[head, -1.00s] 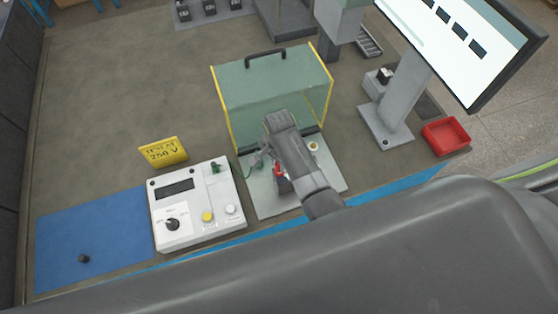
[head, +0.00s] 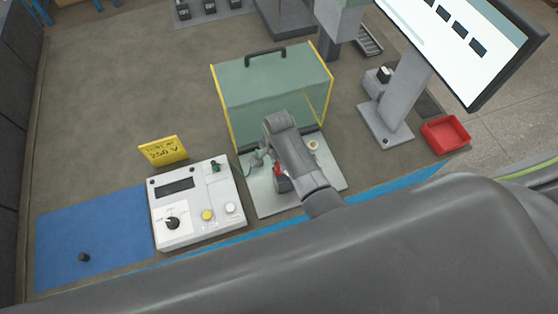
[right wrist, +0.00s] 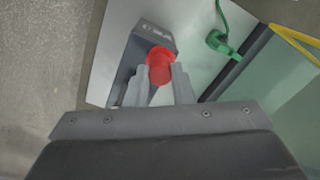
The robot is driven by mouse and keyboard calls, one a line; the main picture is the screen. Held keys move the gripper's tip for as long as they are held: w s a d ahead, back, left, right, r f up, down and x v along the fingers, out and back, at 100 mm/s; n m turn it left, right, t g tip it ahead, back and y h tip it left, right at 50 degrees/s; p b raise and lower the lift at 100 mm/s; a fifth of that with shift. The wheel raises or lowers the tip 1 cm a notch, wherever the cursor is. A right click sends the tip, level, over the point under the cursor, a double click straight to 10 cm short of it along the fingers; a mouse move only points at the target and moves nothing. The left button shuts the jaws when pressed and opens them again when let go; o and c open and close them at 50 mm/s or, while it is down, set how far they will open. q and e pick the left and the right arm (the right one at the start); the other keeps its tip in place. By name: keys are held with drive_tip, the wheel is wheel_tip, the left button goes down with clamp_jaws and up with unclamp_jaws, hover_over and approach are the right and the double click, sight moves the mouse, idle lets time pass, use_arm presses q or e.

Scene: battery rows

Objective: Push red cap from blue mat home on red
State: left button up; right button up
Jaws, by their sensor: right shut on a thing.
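The red cap (right wrist: 160,66) is between the fingertips of my right gripper (right wrist: 158,82) in the right wrist view. It stands at the end of a dark grey block (right wrist: 152,38) on the pale plate; whether it is fully seated there I cannot tell. In the head view, a bit of the red cap (head: 279,170) shows beside my right gripper (head: 278,178), which is over the plate in front of the green guard box. The blue mat (head: 100,225) lies at the left with a small black cap (head: 84,257) on it. My left gripper is not in view.
A white tester box (head: 190,232) with a knob and buttons stands left of the plate (head: 325,178). The clear green guard (head: 270,90) rises behind my gripper. A green clip (right wrist: 222,43) lies on the plate. A red tray (head: 446,134) and monitor stand are at the right.

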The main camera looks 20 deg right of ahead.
drive_tip(key=shift+f, duration=0.45)
idle(0.5)
drive_tip(key=o, duration=1.5)
drive_tip(key=shift+r, duration=3.5)
